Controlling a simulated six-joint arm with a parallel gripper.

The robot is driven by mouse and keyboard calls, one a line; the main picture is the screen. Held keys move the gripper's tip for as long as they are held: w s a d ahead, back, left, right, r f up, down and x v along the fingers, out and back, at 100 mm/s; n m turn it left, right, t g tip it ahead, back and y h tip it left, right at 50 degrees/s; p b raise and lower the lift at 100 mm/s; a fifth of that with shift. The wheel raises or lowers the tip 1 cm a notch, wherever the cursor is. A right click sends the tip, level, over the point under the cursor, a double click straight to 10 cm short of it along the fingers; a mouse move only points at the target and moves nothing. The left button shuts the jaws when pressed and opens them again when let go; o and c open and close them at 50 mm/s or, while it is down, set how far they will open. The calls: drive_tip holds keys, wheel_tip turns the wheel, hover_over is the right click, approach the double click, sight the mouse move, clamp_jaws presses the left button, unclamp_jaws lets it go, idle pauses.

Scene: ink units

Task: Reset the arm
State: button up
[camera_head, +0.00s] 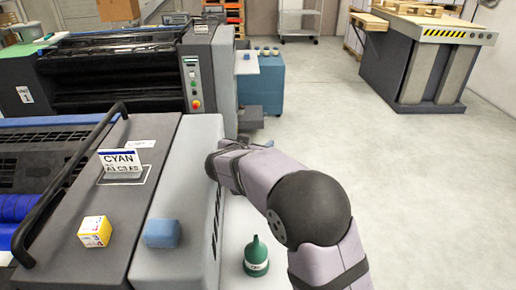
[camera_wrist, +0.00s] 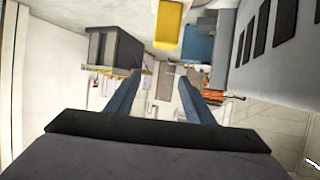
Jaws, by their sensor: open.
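My arm (camera_head: 312,210) reaches in from the lower right in the head view and bends at a dark round joint. I cannot tell from the head view whether the arm's end touches the unit.
A CYAN sign (camera_head: 121,163), a small yellow-white box (camera_head: 95,231) and a blue block (camera_head: 162,233) sit on the near unit. A green funnel-topped bottle (camera_head: 256,258) stands right of it, close to my arm. Another press (camera_head: 120,75) stands behind; the floor right is open.

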idle(0.3)
drive_tip(key=s+d+f+n+g+y+p, duration=0.1)
drive_tip(key=s+d+f+g+p, duration=0.1)
drive_tip(key=s, duration=1.1)
drive_tip(key=s+d+f+n+g+y+p, duration=0.2)
drive_tip(key=s+d+g+p, duration=0.2)
drive_tip(key=s, duration=0.9)
drive_tip(key=s+d+f+n+g+y+p, duration=0.1)
drive_tip(key=s+d+g, duration=0.4)
drive_tip(key=s, duration=0.8)
wheel_tip(320, 180, down, 2)
drive_tip(key=g+y+p, duration=0.1)
drive_tip(key=p, duration=0.1)
drive_tip(key=shift+s+d+p, duration=0.15)
drive_tip(key=shift+s+p, duration=0.2)
